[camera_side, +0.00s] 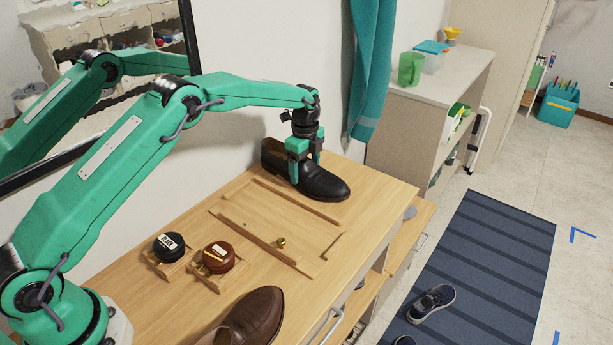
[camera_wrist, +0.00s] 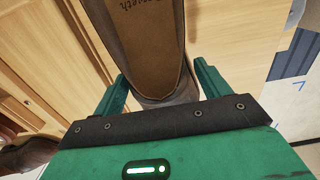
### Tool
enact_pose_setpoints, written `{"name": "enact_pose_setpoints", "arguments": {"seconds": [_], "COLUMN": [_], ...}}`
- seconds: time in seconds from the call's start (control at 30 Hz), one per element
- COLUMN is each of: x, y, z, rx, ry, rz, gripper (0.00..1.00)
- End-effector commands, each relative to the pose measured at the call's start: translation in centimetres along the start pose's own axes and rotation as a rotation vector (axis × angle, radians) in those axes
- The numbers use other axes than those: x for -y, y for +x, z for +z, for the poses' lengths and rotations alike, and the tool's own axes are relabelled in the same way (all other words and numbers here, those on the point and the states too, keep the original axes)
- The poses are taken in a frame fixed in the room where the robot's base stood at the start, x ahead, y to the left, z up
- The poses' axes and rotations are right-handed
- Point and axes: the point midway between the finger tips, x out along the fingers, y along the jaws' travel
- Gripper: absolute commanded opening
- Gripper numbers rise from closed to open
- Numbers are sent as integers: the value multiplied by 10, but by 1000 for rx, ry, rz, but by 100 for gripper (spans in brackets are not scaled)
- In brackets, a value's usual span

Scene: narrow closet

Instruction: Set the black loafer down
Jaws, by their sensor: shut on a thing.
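The black loafer (camera_side: 326,184) is at the back of the wooden cabinet top, beside the far end of a thin wooden frame, its toe pointing right. My gripper (camera_side: 305,171) points down and is shut on the loafer, with a finger on either side near its opening. In the wrist view the loafer's tan insole (camera_wrist: 150,45) with lettering shows between my green fingers (camera_wrist: 162,85). The loafer looks roughly level and close to the wood. I cannot tell whether its sole touches the surface.
Black (camera_side: 168,246) and brown (camera_side: 219,257) round tins sit at left. A brown shoe (camera_side: 250,318) lies in front. A teal cloth (camera_side: 371,70) hangs behind right.

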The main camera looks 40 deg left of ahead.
Motion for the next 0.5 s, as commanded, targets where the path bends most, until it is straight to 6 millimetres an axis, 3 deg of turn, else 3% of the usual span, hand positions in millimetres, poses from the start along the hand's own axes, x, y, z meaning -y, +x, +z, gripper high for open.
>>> {"name": "enact_pose_setpoints", "arguments": {"seconds": [0.13, 0.17, 0.27, 0.5], "x": [0, 0, 0, 0], "y": [1, 2, 2, 2], "z": [0, 0, 0, 0], "rx": [0, 0, 0, 0], "ry": [0, 0, 0, 0], "rz": [-2, 0, 0, 0], "gripper": [42, 80, 98, 98]}}
